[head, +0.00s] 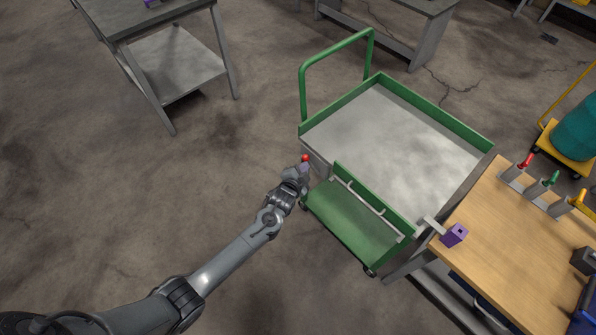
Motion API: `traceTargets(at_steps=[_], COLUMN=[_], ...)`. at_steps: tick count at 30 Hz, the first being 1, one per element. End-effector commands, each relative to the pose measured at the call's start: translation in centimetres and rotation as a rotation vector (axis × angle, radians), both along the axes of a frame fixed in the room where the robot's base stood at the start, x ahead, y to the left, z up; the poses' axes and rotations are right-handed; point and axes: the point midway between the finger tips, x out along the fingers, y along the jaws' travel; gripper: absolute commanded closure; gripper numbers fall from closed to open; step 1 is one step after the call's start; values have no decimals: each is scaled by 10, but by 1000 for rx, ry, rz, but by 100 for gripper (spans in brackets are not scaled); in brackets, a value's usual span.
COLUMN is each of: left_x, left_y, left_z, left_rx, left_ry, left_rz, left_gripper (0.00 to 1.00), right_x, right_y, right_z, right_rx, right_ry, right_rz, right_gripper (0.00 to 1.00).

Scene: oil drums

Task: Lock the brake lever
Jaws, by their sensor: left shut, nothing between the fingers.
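A green cart (395,115) with a grey bed and a green push handle stands in the middle. A small red knob (305,157) shows at its left corner; it appears to be the end of the brake lever, whose shaft is mostly hidden. My left gripper (303,172) is shut and empty, just below the knob in the picture. Whether it touches the lever I cannot tell. My right gripper is not in view.
A wooden workbench (510,235) at right holds a purple block (454,236) and upright red, green and yellow-topped pieces. A metal table (175,62) stands at upper left. A teal drum (577,130) sits at far right. Floor left of the cart is clear.

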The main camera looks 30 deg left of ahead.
Motion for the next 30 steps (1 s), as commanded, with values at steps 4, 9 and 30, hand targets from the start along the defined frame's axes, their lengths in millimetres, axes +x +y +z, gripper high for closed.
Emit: traceTargets(at_steps=[4, 9, 30], left_x=[-24, -40, -49], left_y=[-1, -2, -3], left_z=[13, 20, 19], left_rx=[1, 1, 1], left_ry=[0, -1, 4], left_rz=[0, -1, 0], left_gripper=[100, 100, 100], right_x=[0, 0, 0], right_y=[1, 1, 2], right_z=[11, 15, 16], right_rx=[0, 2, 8], right_ry=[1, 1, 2], right_rz=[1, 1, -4], right_gripper=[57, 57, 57])
